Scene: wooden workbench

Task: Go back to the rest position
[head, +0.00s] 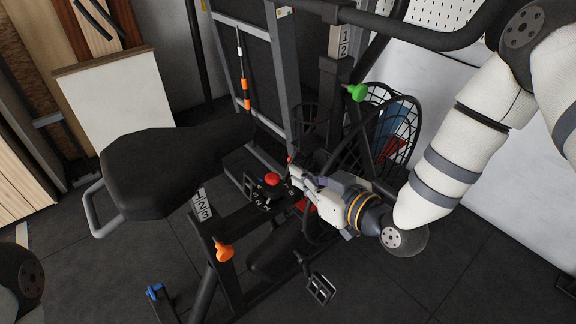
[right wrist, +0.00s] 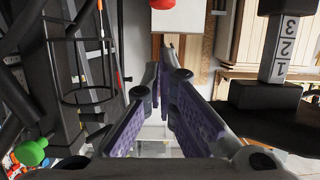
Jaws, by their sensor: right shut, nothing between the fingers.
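My right gripper (head: 303,178) reaches in from the right over the middle of an exercise bike, close beside a red knob (head: 272,179) on its frame. In the right wrist view the fingers (right wrist: 162,78) come together with nothing visible between them. The red knob (right wrist: 163,3) shows at the top edge of that view, beyond the fingertips and apart from them. My left gripper is not in view; only a dark part of my left arm shows at the lower left corner of the head view.
The bike's black saddle (head: 165,170) stands at left. A green knob (head: 356,92) is on the upright post, by a caged wheel (head: 402,130). An orange knob (head: 224,251) and a pedal (head: 319,289) are lower. Boards (head: 118,98) lean at the back left. Floor at lower right is clear.

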